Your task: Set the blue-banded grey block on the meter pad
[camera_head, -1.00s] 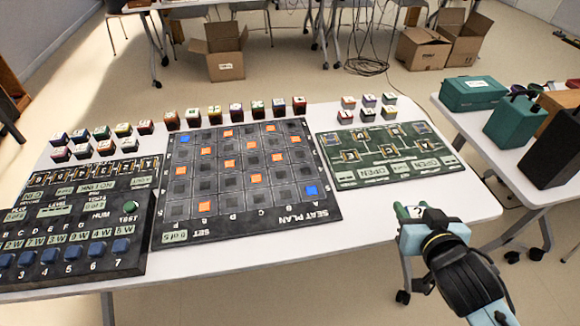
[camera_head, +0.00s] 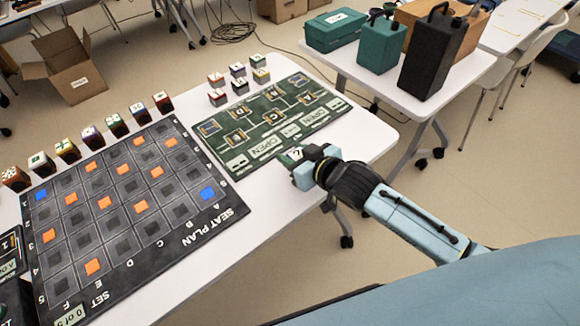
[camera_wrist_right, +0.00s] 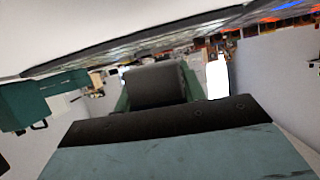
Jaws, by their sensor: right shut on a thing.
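My right gripper (camera_head: 300,168) is shut on a small block (camera_head: 296,154) with a "?" on a white face. It is held by the near edge of the green circuit board, at the table's right end. No blue band shows on this block; the fingers cover much of it. In the right wrist view a dark grey face (camera_wrist_right: 155,85) sits between green sides. I cannot make out the meter pad; only a slice of the dark console (camera_head: 12,252) shows at the left edge. My left gripper is not in view.
The black seat plan board (camera_head: 222,222) with orange and blue squares fills the table's middle. Cubes stand behind it and behind the green circuit board (camera_head: 250,158). A side table (camera_head: 455,85) holds a black case (camera_head: 430,60) and teal boxes.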

